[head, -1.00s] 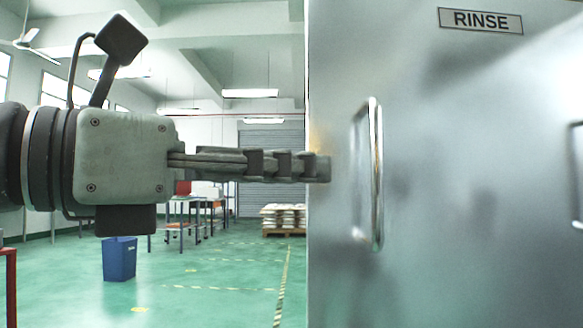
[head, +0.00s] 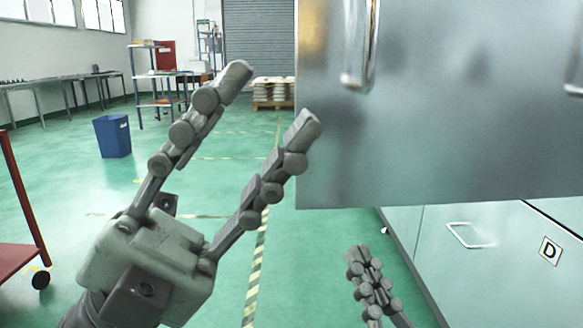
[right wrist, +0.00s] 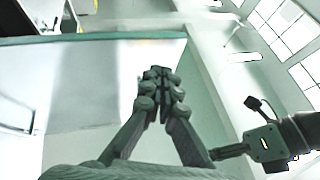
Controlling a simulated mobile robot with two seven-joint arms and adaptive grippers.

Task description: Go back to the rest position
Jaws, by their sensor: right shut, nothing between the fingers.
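My left gripper (head: 272,100) is in the left half of the head view, pointing up and to the right. Its two fingers are spread wide with nothing between them. One fingertip shows just left of the steel cabinet's lower left corner, apart from the handle. My right gripper (head: 362,258) shows at the bottom of the head view, below the steel cabinet, pointing up. In the right wrist view its fingers (right wrist: 160,78) are together and hold nothing. My left arm (right wrist: 270,140) shows at the right of that view.
The steel cabinet (head: 450,130) with a vertical handle (head: 361,45) fills the upper right. A red cart (head: 18,215) stands at left, a blue bin (head: 112,136) farther back. Green floor between is open.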

